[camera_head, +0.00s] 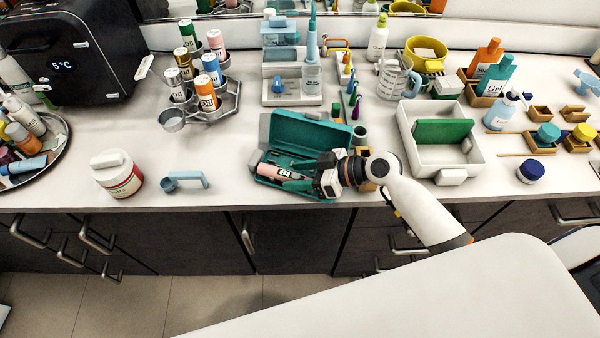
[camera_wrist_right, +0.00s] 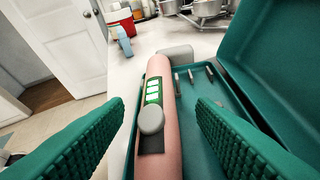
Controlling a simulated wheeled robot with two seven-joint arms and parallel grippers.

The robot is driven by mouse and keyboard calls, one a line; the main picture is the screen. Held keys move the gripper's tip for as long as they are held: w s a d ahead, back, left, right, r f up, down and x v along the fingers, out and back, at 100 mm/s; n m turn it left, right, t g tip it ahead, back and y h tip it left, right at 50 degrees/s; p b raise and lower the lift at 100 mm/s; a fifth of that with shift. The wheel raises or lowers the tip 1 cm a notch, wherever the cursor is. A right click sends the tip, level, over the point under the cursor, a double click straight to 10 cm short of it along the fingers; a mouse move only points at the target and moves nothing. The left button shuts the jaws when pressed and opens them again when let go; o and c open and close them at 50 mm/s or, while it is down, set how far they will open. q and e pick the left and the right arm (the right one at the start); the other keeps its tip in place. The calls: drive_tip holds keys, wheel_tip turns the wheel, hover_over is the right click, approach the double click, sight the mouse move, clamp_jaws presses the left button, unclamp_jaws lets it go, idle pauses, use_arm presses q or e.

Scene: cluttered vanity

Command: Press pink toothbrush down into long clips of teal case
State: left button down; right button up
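The teal case (camera_head: 312,131) lies open near the counter's front edge, its lid raised at the back. The pink toothbrush (camera_head: 276,172) lies along the case's front side. In the right wrist view the toothbrush (camera_wrist_right: 160,95) shows a grey button and a green panel with white marks. I cannot tell whether it is seated in the long clips, which it hides. My right gripper (camera_head: 296,186) is over the front of the case. In its wrist view its teal ribbed fingers (camera_wrist_right: 160,140) are apart, one on each side of the toothbrush, with visible gaps. My left gripper is not in view.
Small grey pegs (camera_wrist_right: 195,76) stand in the case beside the toothbrush. A white tray (camera_head: 477,165) is to the right, a red-and-white jar (camera_head: 118,178) and a blue scoop (camera_head: 186,180) to the left. Bottles crowd the back.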

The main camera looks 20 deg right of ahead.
drive_tip(key=b+v, duration=0.2)
drive_tip(key=v, duration=0.8)
drive_tip(key=shift+s+d+b, duration=0.25)
drive_tip(key=shift+d+b, duration=0.05)
drive_tip(key=shift+d, duration=0.05)
drive_tip(key=shift+s+d+r, duration=0.25)
drive_tip(key=shift+d+r, duration=0.15)
drive_tip(key=shift+r, duration=0.05)
drive_tip(key=shift+d, duration=0.15)
